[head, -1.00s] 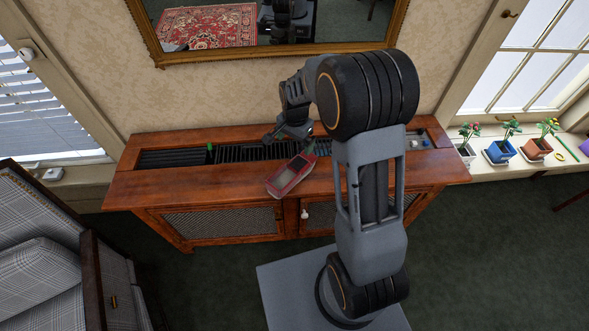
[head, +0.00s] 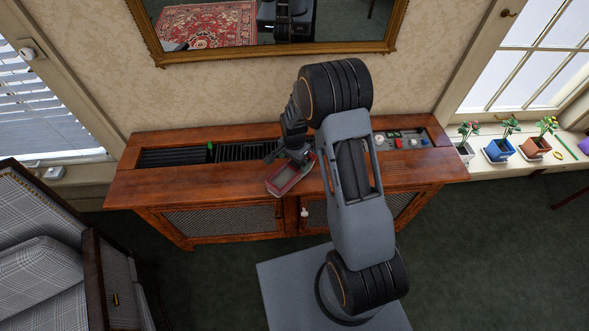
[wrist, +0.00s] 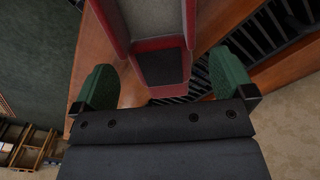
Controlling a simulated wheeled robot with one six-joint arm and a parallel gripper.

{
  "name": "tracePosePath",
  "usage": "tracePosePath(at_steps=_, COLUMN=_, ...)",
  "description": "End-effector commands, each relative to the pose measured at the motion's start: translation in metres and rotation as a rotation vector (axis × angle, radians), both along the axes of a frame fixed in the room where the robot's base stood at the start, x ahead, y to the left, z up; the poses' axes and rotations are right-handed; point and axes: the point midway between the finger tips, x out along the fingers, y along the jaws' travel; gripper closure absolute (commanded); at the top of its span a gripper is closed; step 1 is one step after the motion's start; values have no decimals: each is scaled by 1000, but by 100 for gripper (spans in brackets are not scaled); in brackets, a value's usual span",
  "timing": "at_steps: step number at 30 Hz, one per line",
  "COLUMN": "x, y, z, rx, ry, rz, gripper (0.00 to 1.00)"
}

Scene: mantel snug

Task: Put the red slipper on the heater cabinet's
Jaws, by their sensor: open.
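The red slipper (head: 280,184), with a grey-and-dark inside, lies at an angle on the wooden top of the heater cabinet (head: 160,190). One end is near the dark grille slats. My gripper (head: 291,157) is over the slipper's far end and hides part of it. In the wrist view, the slipper (wrist: 160,46) lies between the two green finger pads of my open gripper (wrist: 165,82). Gaps show on both sides, and I see no clear contact. The slipper's upper end runs out of the wrist view.
A green item (head: 210,147) stands by the grille. Small controls (head: 405,141) sit at the cabinet's right. Potted plants (head: 499,149) line the right sill. A plaid armchair (head: 45,250) stands at left, and a framed mirror (head: 270,25) hangs above. The cabinet's left top is clear.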

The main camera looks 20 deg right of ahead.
Motion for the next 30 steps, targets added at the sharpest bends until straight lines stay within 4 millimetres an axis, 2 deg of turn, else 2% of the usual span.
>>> tracePosePath(at_steps=7, x=-2, y=-2, z=-32, rx=0, ry=2, rz=0, gripper=0)
tracePosePath(at_steps=18, x=-2, y=-1, z=-39, rx=0, ry=0, rz=0, gripper=0)
tracePosePath(at_steps=30, x=-2, y=-1, z=-39, rx=0, ry=0, rz=0, gripper=38)
